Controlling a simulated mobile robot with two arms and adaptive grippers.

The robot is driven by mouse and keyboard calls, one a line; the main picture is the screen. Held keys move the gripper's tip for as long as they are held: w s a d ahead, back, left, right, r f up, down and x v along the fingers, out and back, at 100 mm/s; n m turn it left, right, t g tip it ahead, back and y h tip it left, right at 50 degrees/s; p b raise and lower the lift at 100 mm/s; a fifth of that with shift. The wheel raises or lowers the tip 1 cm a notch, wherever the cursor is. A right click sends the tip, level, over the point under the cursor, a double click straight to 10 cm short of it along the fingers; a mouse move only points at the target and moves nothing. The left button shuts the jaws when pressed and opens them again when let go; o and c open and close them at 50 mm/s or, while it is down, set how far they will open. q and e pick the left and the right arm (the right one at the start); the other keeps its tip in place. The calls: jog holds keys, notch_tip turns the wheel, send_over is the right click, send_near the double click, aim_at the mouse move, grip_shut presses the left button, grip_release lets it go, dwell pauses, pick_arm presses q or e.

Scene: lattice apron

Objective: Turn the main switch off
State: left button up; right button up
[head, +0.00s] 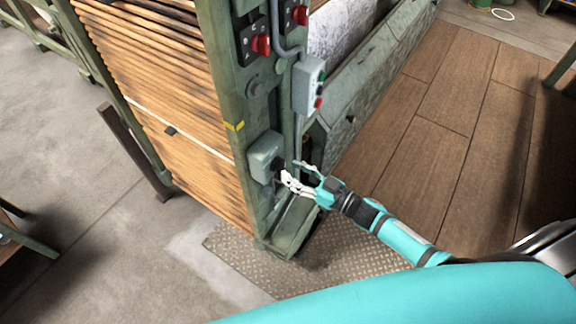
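A grey switch box (265,156) is mounted low on the green machine post, with a dark part on its right side by my gripper. I cannot read a label, so I cannot tell for certain that it is the main switch, nor its setting. My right gripper (288,170) is right at the box's right side, its pale fingers spread apart. I cannot tell whether they touch the dark part, which the fingers partly hide. My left gripper is not in view.
Two red knobs (261,45) on dark plates and a small grey box with green and red buttons (310,86) sit higher on the post (232,125). Stacked wooden slats (165,90) lie left. Plank floor (455,130) at right is largely clear.

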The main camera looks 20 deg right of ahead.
aim_at(280, 166)
jog(key=shift+x, duration=1.25)
grip_shut()
